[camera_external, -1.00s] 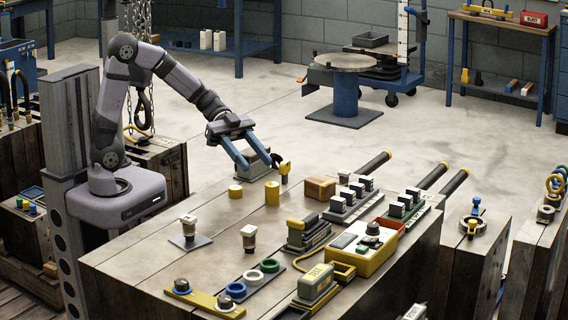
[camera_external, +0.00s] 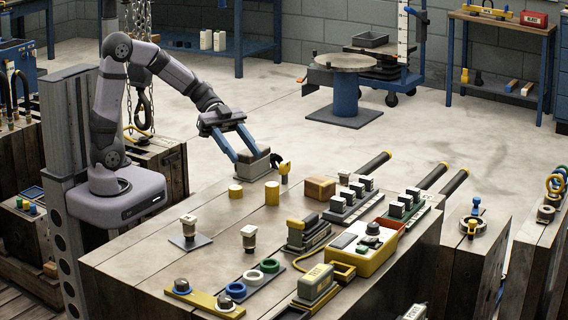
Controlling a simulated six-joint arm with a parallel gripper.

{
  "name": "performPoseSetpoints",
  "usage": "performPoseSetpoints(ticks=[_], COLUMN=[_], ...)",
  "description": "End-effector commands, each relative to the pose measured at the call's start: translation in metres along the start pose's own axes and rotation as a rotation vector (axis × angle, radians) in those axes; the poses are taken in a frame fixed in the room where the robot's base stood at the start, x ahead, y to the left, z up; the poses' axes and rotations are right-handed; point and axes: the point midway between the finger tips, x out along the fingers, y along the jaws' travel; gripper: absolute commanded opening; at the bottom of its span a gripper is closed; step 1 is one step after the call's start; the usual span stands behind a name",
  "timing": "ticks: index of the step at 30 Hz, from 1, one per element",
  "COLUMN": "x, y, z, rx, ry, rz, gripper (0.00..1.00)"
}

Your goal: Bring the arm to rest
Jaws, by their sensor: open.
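My gripper (camera_external: 254,159) hangs over the far left edge of the wooden table (camera_external: 150,262), with its two blue fingers spread apart and pointing down and to the right. A grey block (camera_external: 252,169) sits at the table edge by the fingertips. I cannot tell whether the fingers touch it. Nothing is seen held clear of the table.
Two yellow cylinders (camera_external: 272,193) and a brown block (camera_external: 320,188) stand near the gripper. A yellow-topped black item (camera_external: 284,170) is just right of the grey block. Several fixtures, including a yellow control box (camera_external: 362,250), fill the table's right side. The left front is clearer.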

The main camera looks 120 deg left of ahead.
Motion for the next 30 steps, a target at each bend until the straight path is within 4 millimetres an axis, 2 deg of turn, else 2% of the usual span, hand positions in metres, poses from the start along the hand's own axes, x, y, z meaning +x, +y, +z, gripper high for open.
performPoseSetpoints(ticks=[5, 8, 9, 12, 15, 18, 21, 27, 30], x=[0.018, 0.024, 0.023, 0.013, -0.005, -0.018, -0.018, 0.001, 0.014], y=[0.058, 0.114, 0.138, 0.190, 0.223, 0.238, 0.238, 0.222, 0.215], z=[-0.003, 0.004, 0.010, 0.033, 0.056, 0.084, 0.114, 0.161, 0.175], rx=[-0.044, -0.088, -0.108, -0.151, -0.171, -0.187, -0.215, -0.274, -0.297], ry=[-0.108, -0.250, -0.328, -0.548, -0.765, -0.957, -1.098, -1.215, -1.209], rz=[0.172, 0.322, 0.381, 0.490, 0.528, 0.489, 0.373, 0.067, -0.065], gripper=[0.45, 0.45, 0.45, 0.45, 0.45, 0.45, 0.45, 0.45, 0.45])
